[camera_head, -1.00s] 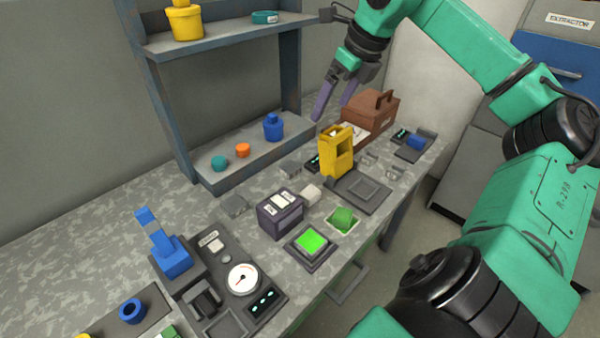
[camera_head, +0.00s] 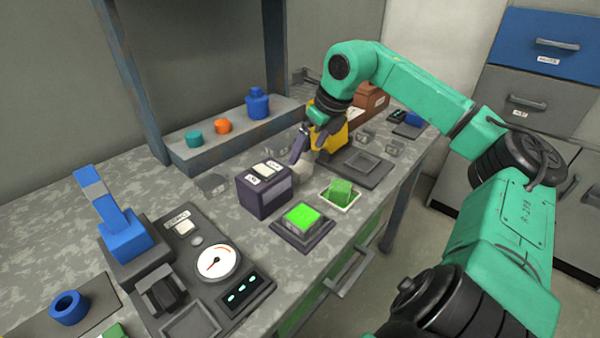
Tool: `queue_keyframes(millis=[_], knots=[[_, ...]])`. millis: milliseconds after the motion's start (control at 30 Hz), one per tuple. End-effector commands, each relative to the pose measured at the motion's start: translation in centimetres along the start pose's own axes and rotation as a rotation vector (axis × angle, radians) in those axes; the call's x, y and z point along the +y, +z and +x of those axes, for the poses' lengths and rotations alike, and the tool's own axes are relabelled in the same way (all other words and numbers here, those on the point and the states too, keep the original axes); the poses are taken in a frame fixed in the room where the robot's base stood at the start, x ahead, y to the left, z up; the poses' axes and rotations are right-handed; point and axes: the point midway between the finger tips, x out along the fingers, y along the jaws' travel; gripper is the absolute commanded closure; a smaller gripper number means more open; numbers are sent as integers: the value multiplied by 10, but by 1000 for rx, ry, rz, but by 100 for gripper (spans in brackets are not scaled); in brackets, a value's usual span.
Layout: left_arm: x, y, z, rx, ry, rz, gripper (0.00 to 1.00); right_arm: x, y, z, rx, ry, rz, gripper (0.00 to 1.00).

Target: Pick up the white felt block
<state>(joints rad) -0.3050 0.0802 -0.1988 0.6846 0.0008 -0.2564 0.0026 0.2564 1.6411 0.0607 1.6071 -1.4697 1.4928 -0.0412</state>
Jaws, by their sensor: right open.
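The white felt block (camera_head: 302,175) is a small pale block on the workbench, just right of the dark purple box (camera_head: 262,193). Its upper part is partly hidden by my right gripper (camera_head: 305,158). That gripper points down at the block with its purple fingers open. The fingertips are very close to the block; I cannot tell whether they touch it or stand around it. My left gripper is not in view.
A blue lever (camera_head: 122,232) and gauge panel (camera_head: 217,262) are at left. A shelf (camera_head: 215,152) stands behind.

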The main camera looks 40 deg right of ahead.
Motion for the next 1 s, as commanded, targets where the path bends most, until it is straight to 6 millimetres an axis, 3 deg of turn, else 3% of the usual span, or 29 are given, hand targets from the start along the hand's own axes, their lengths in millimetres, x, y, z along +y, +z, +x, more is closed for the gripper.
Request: queue_keyframes(millis=[100,167,300,500,867,1000], knots=[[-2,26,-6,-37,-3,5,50,0,1,15,2,1,0,0],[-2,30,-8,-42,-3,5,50,1,0,22,2,0,0,0],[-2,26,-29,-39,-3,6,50,6,0,44,3,6,1,0],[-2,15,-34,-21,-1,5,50,2,-4,63,9,-6,1,0],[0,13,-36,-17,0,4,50,4,-3,71,-1,-1,0,0],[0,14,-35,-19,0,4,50,4,-3,71,-1,-1,0,54]])
